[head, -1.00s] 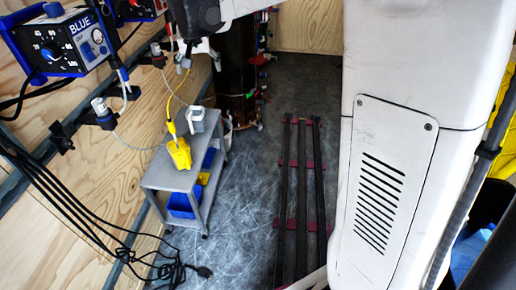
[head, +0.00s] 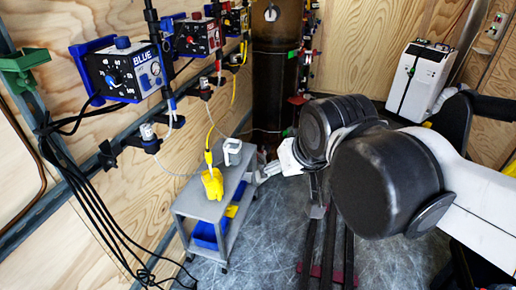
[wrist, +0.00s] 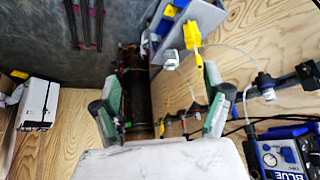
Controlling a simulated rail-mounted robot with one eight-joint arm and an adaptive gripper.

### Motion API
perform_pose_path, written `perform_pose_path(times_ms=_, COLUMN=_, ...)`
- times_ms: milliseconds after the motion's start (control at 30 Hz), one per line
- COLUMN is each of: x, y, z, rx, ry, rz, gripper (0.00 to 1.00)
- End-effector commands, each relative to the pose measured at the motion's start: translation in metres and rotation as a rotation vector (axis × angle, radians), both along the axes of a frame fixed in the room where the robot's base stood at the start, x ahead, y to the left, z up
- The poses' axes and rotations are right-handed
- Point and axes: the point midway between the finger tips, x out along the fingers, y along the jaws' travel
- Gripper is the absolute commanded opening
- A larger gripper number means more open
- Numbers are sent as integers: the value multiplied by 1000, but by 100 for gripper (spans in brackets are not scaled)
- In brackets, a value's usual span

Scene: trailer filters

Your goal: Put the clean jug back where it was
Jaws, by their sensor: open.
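A small white and grey jug (head: 232,152) stands on the top shelf of the grey cart (head: 196,204), near its far end. It also shows in the wrist view (wrist: 171,59), between my fingers in the picture but beyond them. My gripper (head: 264,172) is to the right of the cart in the head view, partly hidden by my arm. In the wrist view its two fingers (wrist: 162,78) are spread wide with nothing between them.
A yellow device (head: 212,183) with a cable sits on the cart near the jug. A blue bin (head: 207,235) is on the lower shelf. Blue (head: 124,75) and red (head: 195,37) control boxes line the left wall. A dark column (head: 276,80) stands behind the cart.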

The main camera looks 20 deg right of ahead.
Motion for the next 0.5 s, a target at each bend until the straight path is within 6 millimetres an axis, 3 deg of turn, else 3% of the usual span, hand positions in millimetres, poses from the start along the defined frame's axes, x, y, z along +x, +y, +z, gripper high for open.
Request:
perform_pose_path(times_ms=33, x=-13, y=0, z=-7, rx=-2, ry=-6, rz=8, gripper=80)
perform_pose_path(times_ms=200, x=-35, y=0, z=-23, rx=-11, ry=-20, rz=30, gripper=80)
perform_pose_path(times_ms=500, x=-41, y=0, z=-27, rx=-13, ry=-25, rz=39, gripper=80)
